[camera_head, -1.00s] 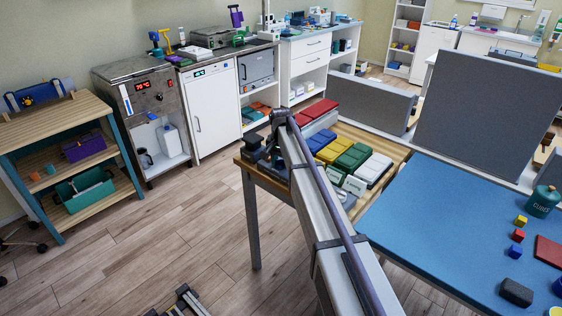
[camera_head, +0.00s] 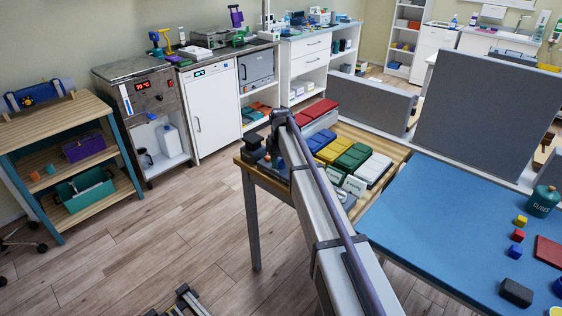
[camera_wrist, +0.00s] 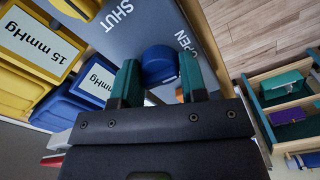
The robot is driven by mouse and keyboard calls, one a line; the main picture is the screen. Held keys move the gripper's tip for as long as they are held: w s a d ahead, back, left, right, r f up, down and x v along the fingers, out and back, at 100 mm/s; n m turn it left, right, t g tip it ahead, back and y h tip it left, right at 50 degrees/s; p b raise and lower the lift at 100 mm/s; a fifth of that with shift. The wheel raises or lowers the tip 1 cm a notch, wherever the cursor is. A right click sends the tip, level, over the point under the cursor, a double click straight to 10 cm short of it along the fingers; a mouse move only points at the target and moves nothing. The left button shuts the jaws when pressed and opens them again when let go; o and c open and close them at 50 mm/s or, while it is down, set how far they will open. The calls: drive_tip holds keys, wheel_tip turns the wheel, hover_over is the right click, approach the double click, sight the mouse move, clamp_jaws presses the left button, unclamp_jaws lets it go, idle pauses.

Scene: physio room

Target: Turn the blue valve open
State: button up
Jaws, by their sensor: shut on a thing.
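The blue valve (camera_wrist: 158,58) shows in the wrist view as a round blue knob on a grey-blue panel (camera_wrist: 135,38). The panel carries the words SHUT and OPEN in white, the second partly covered by a finger. My gripper (camera_wrist: 159,72) has its two green-tipped fingers on either side of the knob and is shut on it. The knob's lower part is hidden between the fingers, so its turned angle cannot be told. In the head view my arm covers the area and the valve cannot be made out.
Yellow and blue blocks marked 15 mmHg (camera_wrist: 33,42) lie close on the left in the wrist view. In the head view, coloured blocks (camera_head: 352,157) cover the wooden table beside my arm. A shelf unit (camera_head: 50,118) stands at the left, with open floor (camera_head: 180,225) between.

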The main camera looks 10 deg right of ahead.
sight(281, 160)
drive_tip(key=shift+n, duration=0.3)
drive_tip(key=o, duration=0.9)
wheel_tip(281, 160, up, 11)
drive_tip(key=p, duration=1)
drive_tip(key=shift+f+p, duration=0.1)
drive_tip(key=shift+p, duration=0.3)
drive_tip(key=s+m, duration=0.1)
drive_tip(key=s, duration=1.1)
drive_tip(key=s+m, duration=0.1)
drive_tip(key=s, duration=1.2)
drive_tip(key=s+m, duration=0.1)
drive_tip(key=s, duration=1.1)
drive_tip(key=shift+s, duration=0.25)
